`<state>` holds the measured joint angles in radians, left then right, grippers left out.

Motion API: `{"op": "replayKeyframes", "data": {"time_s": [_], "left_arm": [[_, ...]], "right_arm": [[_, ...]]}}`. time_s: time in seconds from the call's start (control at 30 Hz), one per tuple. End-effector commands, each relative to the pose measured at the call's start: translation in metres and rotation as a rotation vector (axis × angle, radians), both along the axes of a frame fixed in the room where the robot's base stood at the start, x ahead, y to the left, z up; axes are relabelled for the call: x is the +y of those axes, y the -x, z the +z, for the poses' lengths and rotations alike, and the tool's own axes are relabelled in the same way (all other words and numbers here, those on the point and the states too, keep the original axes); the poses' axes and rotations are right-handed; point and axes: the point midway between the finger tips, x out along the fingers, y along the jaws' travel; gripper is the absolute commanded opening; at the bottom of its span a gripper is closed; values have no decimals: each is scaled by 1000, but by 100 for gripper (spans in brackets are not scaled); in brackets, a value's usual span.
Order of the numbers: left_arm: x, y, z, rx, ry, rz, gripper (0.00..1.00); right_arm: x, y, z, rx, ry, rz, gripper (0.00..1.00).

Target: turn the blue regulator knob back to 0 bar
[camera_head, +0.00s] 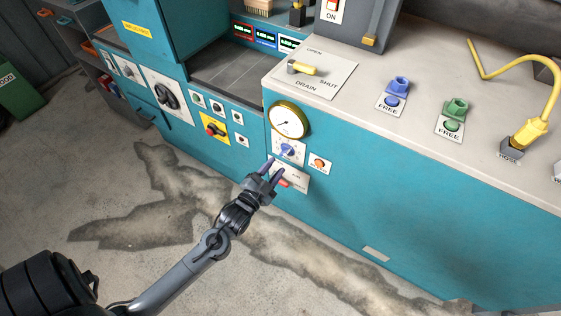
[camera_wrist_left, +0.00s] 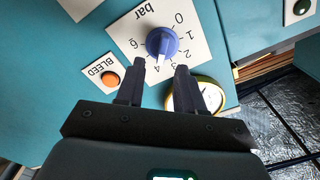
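The blue regulator knob (camera_head: 288,150) sits on a white dial plate on the teal cabinet front, below a brass-rimmed pressure gauge (camera_head: 290,120). In the left wrist view the knob (camera_wrist_left: 161,42) appears upside down, its white mark pointing near the 4, away from the 0. My left gripper (camera_head: 272,168) is just in front of the panel, below and left of the knob in the head view. In the wrist view its two fingers (camera_wrist_left: 159,72) are apart with nothing between them, short of the knob. My right gripper is not in view.
An orange BLEED button (camera_head: 319,163) is right of the knob, and a plate with a red part (camera_head: 284,182) is below it. The floor in front is free.

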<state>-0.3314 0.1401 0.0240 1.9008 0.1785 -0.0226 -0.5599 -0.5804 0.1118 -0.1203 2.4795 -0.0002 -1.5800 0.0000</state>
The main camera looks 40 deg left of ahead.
Motion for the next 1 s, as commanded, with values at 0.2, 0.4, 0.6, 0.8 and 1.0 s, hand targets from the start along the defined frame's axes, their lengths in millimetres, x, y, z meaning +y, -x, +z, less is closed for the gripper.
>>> {"op": "replayKeyframes", "data": {"time_s": [0.2, 0.4, 0.6, 0.8, 1.0], "left_arm": [[5, -30, -2, 0, -1, 0, 37], [7, -43, 0, 0, -1, 0, 37], [7, -45, 0, 2, -1, 0, 37], [7, -45, 0, 2, -1, 0, 28], [7, -45, 0, 2, -1, 0, 0]], "right_arm": [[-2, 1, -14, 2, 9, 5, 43], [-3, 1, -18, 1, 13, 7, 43], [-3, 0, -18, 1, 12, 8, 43], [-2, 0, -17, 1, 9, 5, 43], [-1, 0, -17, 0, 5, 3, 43]]}}
